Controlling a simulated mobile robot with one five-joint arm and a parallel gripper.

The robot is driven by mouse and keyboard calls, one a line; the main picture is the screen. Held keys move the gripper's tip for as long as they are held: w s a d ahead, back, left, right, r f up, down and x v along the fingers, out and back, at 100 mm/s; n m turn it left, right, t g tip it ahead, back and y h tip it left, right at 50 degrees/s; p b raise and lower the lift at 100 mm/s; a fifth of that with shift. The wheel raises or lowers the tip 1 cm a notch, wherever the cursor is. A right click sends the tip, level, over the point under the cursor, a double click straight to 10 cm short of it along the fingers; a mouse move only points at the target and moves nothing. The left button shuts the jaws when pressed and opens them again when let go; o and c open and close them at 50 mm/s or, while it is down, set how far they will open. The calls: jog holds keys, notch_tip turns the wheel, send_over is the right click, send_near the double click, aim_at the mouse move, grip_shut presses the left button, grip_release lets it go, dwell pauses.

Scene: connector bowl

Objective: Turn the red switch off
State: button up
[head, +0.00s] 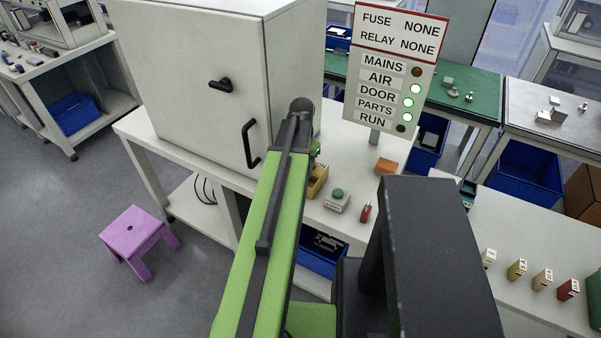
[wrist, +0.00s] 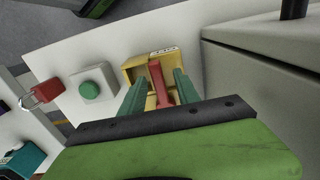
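The red switch (wrist: 157,84) is a lever on a yellow switch box (wrist: 135,66) in the wrist view. The yellow box also shows in the head view (head: 318,184), partly hidden behind my arm; the red lever is hidden there. My gripper (wrist: 160,84) is open, with one green finger on each side of the red lever. Gaps show between the lever and both fingers. In the head view my gripper is mostly hidden behind my arm.
A box with a green button (head: 338,195) and a red padlock (head: 366,213) stand beside the switch box. A grey cabinet (head: 190,80) stands close on the other side. The status sign (head: 388,75) shows AIR, DOOR and PARTS lit green, MAINS and RUN dark. An orange block (head: 386,166) lies behind.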

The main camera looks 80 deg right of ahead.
notch_tip(320, 180, up, 17)
jog(key=p, duration=1.6)
jog(key=shift+f, duration=0.15)
